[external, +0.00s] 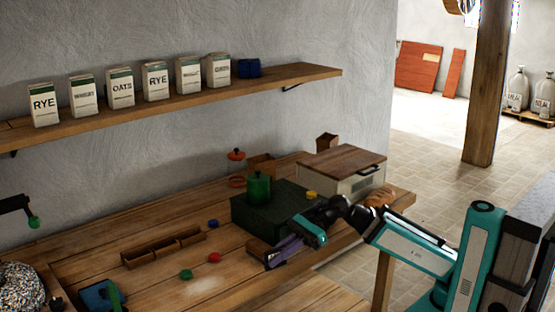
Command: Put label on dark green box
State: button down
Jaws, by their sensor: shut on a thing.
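The dark green box (242,213) stands on the wooden workbench, left of my arm. My gripper (275,256) is low in front of the box's front right side, pointing down to the left. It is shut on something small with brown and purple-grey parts. I cannot make out whether this is the label. The gripper covers part of the box's front. No label shows clearly on the box.
Red (214,258), blue (213,223) and green (186,274) discs lie on the bench to the left, near a wooden divided tray (165,248). A wood-lidded bread bin (345,174) and bread (378,196) stand behind my wrist. A shelf (300,75) holds several grain bags.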

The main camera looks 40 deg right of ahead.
dwell(0.7)
jog(key=s+d+f+n+g, duration=0.1)
jog(key=s+f+n+g, duration=0.1)
jog(key=s+n+g, duration=0.3)
jog(key=d+r+g+p, duration=0.1)
jog(key=d+g+p, duration=0.15)
jog(key=d, duration=0.25)
jog(key=w+d+r+m+t+p, duration=0.1)
jog(key=w+d+r+p, duration=0.2)
jog(key=w+d, duration=0.4)
jog(key=w+d+r+m+t+p, duration=0.1)
jog(key=w+d+r+p, duration=0.3)
jog(key=d, duration=0.8)
jog(key=w+d+r+m+t+p, duration=0.1)
jog(key=w+d+r+t+p, duration=0.2)
jog(key=w+d+p, duration=0.4)
jog(key=shift+w+d+r+t, duration=0.15)
jog(key=shift+w+d+r, duration=0.2)
jog(key=shift+w+d, duration=0.5)
jog(key=shift+w+d+r+t, duration=0.1)
jog(key=shift+w+d+r, duration=0.2)
jog(key=shift+w+d, duration=0.5)
jog(key=shift+s+d, duration=0.15)
jog(key=shift+s, duration=0.1)
jog(key=shift+w+r+p, duration=0.1)
jog(key=shift+w+p, duration=0.05)
jog(key=shift+p, duration=0.5)
